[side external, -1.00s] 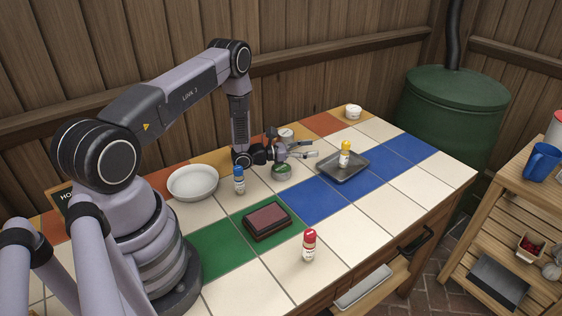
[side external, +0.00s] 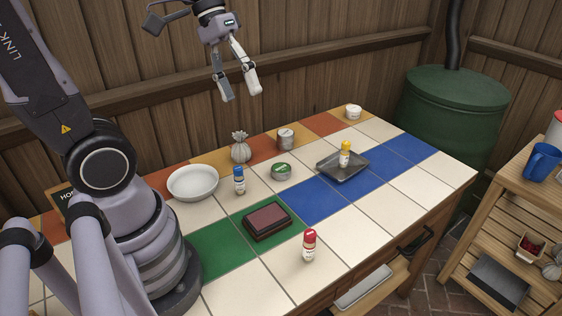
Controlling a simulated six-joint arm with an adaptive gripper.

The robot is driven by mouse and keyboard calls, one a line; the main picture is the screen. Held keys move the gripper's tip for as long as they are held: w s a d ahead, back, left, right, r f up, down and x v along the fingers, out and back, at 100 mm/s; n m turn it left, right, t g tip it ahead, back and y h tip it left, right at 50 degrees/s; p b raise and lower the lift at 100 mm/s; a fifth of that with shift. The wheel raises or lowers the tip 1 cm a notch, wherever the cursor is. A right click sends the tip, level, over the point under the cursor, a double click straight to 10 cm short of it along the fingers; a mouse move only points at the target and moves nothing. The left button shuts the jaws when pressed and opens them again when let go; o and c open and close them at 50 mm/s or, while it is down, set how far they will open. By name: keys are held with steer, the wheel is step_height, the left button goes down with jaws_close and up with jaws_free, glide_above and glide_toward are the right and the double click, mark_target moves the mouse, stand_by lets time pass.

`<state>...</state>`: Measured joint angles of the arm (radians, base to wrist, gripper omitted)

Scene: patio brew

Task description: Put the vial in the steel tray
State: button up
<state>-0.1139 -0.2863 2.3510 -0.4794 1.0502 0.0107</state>
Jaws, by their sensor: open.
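A small vial with a yellow cap and pale label (side external: 345,154) stands upright in the grey steel tray (side external: 330,176), on the blue tiles at the right of the table. My gripper (side external: 240,97) is high above the back of the table, fingers apart and pointing down, with nothing between them. It is well to the left of the tray and apart from everything. A similar blue-capped vial (side external: 239,181) stands at the left middle, and a red-capped one (side external: 309,246) stands near the front edge.
A white bowl (side external: 193,184), a grey tied sack (side external: 240,147), a grey tin (side external: 285,139), a low green tin (side external: 281,171) and a dark reddish-brown pad (side external: 267,221) occupy the table's left and middle. A white pot (side external: 353,112) stands at the back right. The right-end tiles are clear.

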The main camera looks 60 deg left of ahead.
steer(key=s+a+r+m+t+y, duration=0.2)
steer(key=s+a+m+t+y, duration=0.1)
steer(key=s+a+t+y, duration=0.1)
steer(key=shift+s+a+r+m+y, duration=0.15)
steer(key=shift+s+a+m+y, duration=0.2)
steer(key=shift+s+a, duration=0.5)
steer(key=shift+s+d, duration=0.15)
